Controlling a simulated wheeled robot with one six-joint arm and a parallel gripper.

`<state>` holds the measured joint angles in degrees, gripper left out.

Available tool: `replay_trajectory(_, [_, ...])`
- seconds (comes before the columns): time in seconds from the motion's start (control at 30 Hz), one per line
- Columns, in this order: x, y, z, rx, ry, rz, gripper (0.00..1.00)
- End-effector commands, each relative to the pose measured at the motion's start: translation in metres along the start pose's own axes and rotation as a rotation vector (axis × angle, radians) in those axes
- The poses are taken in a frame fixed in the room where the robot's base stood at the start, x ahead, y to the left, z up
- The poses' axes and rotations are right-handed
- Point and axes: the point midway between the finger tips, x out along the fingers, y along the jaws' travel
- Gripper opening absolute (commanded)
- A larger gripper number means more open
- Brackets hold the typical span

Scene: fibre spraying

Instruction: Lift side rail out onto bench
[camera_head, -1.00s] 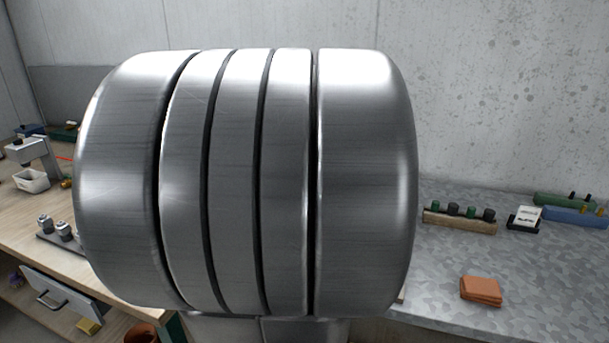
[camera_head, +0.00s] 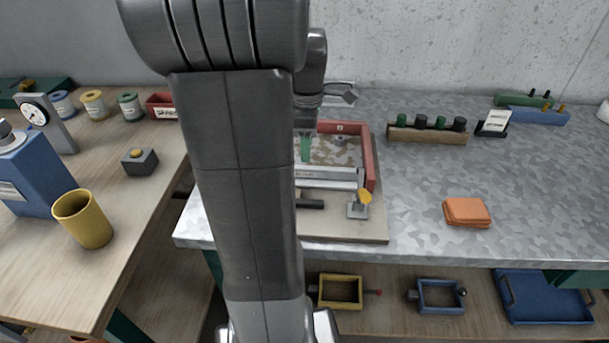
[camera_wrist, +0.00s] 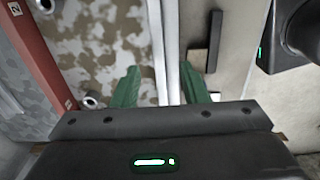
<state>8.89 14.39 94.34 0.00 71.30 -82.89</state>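A fixture board (camera_head: 345,228) lies on the grey bench with red rails on its back (camera_head: 342,128) and right side (camera_head: 368,158). A silver rail (camera_head: 325,178) runs left to right across the front of its camouflage-patterned area. The red rail marked 2 (camera_wrist: 42,55) is at the left in the wrist view. I cannot tell which rail is the side rail. My gripper (camera_wrist: 160,88) is open, its green fingers apart on either side of the silver strips (camera_wrist: 172,45). It also shows over the fixture in the head view (camera_head: 305,148). Contact cannot be told.
A clamp with a yellow knob (camera_head: 364,197) stands at the fixture's front right. A yellow cup (camera_head: 83,218) stands on the left table.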

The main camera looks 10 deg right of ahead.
Motion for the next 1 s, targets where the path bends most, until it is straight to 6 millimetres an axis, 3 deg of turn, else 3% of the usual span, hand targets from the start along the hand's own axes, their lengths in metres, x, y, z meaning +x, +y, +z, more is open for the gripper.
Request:
replay_trajectory(0.27, [0.024,0.0,-0.001,0.0,0.0,-0.002,0.4])
replay_trajectory(0.53, [0.062,0.002,-0.004,0.001,0.0,-0.002,0.4])
replay_trajectory(0.87, [0.069,0.002,-0.004,0.001,0.0,0.0,0.4])
replay_trajectory(1.0, [0.069,0.002,-0.004,0.001,0.0,0.0,0.12])
